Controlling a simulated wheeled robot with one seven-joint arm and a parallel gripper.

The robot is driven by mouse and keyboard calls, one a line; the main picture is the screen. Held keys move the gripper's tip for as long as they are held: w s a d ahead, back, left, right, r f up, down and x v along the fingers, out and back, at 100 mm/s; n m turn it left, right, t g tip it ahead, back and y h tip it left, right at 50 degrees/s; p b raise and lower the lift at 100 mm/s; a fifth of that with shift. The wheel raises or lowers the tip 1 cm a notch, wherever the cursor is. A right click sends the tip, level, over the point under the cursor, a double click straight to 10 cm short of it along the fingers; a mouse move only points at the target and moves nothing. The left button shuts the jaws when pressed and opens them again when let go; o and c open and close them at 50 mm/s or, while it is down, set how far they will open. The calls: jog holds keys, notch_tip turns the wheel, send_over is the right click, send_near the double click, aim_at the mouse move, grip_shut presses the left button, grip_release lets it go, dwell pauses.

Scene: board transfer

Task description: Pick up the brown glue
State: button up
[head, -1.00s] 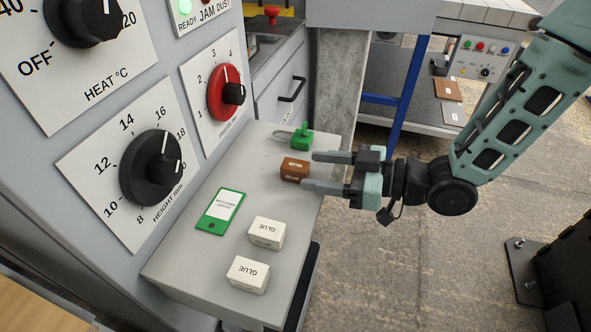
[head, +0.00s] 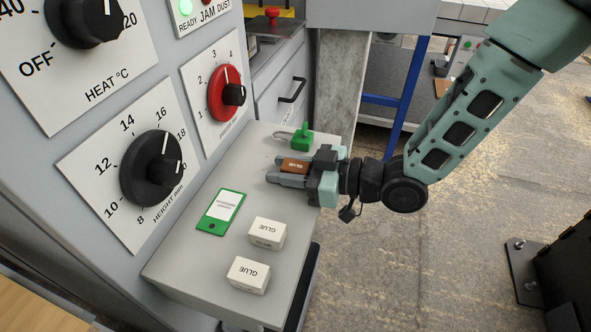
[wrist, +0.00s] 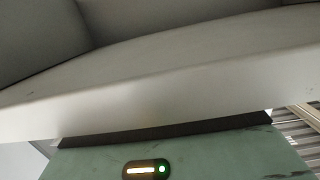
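The brown glue (head: 296,165) is a small brown box lettered GLUE on the grey shelf (head: 190,272), near its right edge in the head view. My gripper (head: 279,171) reaches in from the right with its fingers around the box. The near finger hides the box's front side. I cannot tell whether the fingers press on it or stand slightly apart. The box appears to rest on the shelf. The wrist view shows only a pale surface and a green part with a lit light, not the glue.
Two white glue boxes (head: 267,233) (head: 248,275) and a green-and-white card (head: 220,212) lie nearer on the shelf. A green padlock-like item (head: 302,138) stands just behind the brown glue. The dial panel (head: 135,165) rises along the left.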

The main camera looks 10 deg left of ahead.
jog(key=c, duration=0.3)
notch_tip(320, 180, up, 10)
jog(key=shift+p, duration=0.65)
jog(key=shift+w, duration=0.1)
